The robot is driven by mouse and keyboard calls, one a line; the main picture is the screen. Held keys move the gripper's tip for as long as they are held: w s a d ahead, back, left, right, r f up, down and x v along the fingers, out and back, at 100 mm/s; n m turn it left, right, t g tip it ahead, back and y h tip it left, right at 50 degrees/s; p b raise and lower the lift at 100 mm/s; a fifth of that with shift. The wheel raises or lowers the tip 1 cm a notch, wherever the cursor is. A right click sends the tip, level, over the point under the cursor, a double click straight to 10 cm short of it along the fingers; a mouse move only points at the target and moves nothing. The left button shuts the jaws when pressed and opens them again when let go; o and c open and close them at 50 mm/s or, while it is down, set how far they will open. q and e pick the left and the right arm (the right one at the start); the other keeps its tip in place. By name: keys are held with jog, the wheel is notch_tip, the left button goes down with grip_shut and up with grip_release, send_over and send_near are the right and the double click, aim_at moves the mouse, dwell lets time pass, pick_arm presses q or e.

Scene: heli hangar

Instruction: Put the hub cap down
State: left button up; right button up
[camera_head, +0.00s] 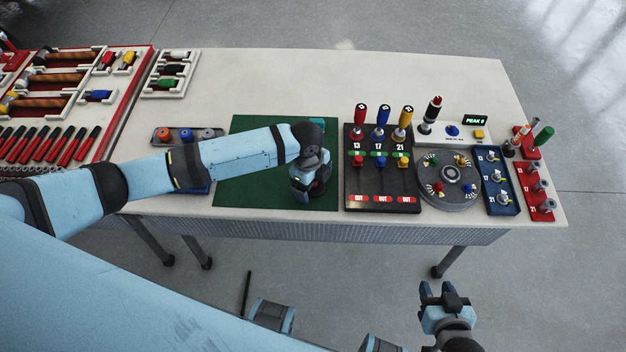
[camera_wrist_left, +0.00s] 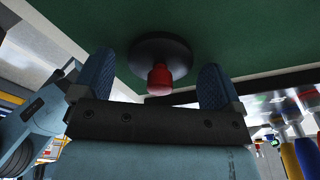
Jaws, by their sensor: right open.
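The hub cap (camera_wrist_left: 160,55) is a dark round disc with a red knob. In the left wrist view it lies against the green mat (camera_wrist_left: 235,35). My left gripper (camera_wrist_left: 155,80) is open around the red knob, with visible gaps between knob and both fingers. In the head view my left gripper (camera_head: 308,195) points down over the right part of the green mat (camera_head: 250,192), and it and the wrist hide most of the cap. My right gripper (camera_head: 438,288) is open and empty, in front of the table, beyond its front edge.
Right of the mat stand a black tool rack (camera_head: 383,203) with upright drivers, a grey round hub fixture (camera_head: 450,203), a blue tray (camera_head: 500,207) and a red rack (camera_head: 540,212). A small parts tray (camera_head: 187,135) is left. The table's back strip (camera_head: 320,75) is clear.

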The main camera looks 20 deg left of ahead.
pick_arm(q)
notch_tip(320, 180, up, 12)
jog(key=a, duration=0.1)
jog(key=shift+w+a+r, duration=0.15)
jog(key=shift+w, duration=0.1)
dwell(0.6)
jog(key=s+d+f+n+t+h+p, duration=0.35)
jog(key=s+d+n+t+h, duration=0.2)
jog(key=d+n, duration=0.2)
jog(key=s+a+f+n+t+y+p, duration=0.1)
jog(key=s+a+n+t+y+p, duration=0.2)
jog(key=s+a+n+t, duration=0.3)
jog(key=s+a+n+p, duration=0.1)
jog(key=s+a+n, duration=0.4)
jog(key=s, duration=0.1)
jog(key=shift+s+a+f+y+p, duration=0.15)
jog(key=shift+a+f+y+p, duration=0.1)
jog(key=shift+y+p, duration=0.1)
